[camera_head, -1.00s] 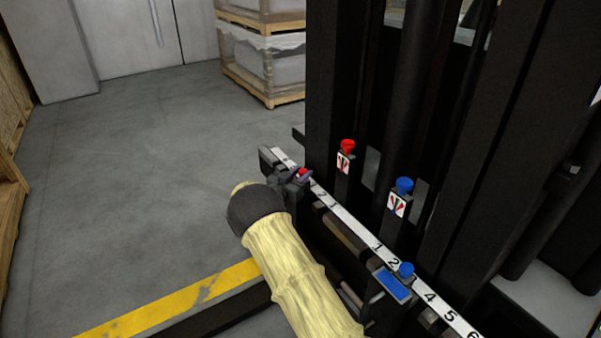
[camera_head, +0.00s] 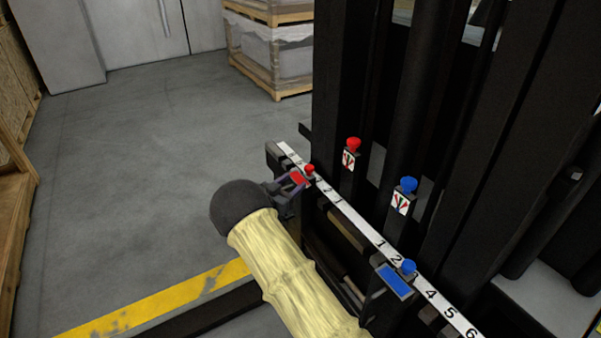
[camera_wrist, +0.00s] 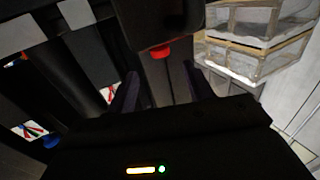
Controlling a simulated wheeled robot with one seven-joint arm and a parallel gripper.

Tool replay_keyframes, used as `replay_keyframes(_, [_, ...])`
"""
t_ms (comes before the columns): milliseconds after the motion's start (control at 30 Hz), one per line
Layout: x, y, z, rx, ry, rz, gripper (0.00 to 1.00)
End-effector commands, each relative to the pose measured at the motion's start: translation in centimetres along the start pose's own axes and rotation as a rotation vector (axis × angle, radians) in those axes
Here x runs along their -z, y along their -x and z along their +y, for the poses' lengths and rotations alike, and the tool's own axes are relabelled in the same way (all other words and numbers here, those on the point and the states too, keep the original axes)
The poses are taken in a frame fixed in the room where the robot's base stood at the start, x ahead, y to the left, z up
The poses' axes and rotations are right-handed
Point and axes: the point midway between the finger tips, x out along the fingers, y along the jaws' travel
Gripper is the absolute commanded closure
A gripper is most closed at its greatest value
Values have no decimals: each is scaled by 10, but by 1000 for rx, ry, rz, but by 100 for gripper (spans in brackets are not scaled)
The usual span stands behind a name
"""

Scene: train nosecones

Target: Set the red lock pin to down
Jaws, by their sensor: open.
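A small red pin knob (camera_head: 309,168) stands on the number rail (camera_head: 345,208), beside a red plate (camera_head: 298,178). A second red knob (camera_head: 353,144) sits on a black post above a small marked label. I cannot tell which knob is the lock pin. My gripper (camera_head: 296,187) is at the near side of the rail, beside the red plate, and is open. In the wrist view its fingers (camera_wrist: 160,88) stand apart, with a red part (camera_wrist: 162,53) under a dark block between and ahead of them. I cannot tell whether they touch it.
A blue knob (camera_head: 407,185) on a post and a blue pin (camera_head: 409,267) by a blue plate (camera_head: 394,281) are to the right. Black columns rise behind the rail. Wrapped pallets (camera_head: 270,60) stand at the back. The floor at left is clear.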

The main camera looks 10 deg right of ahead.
Motion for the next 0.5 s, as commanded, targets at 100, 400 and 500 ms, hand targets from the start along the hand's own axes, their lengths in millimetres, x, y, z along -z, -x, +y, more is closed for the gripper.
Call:
replay_keyframes(100, [2,26,-1,3,3,-2,48])
replay_keyframes(400, [1,80,0,3,3,-2,48])
replay_keyframes(500, [0,89,0,1,2,-1,48])
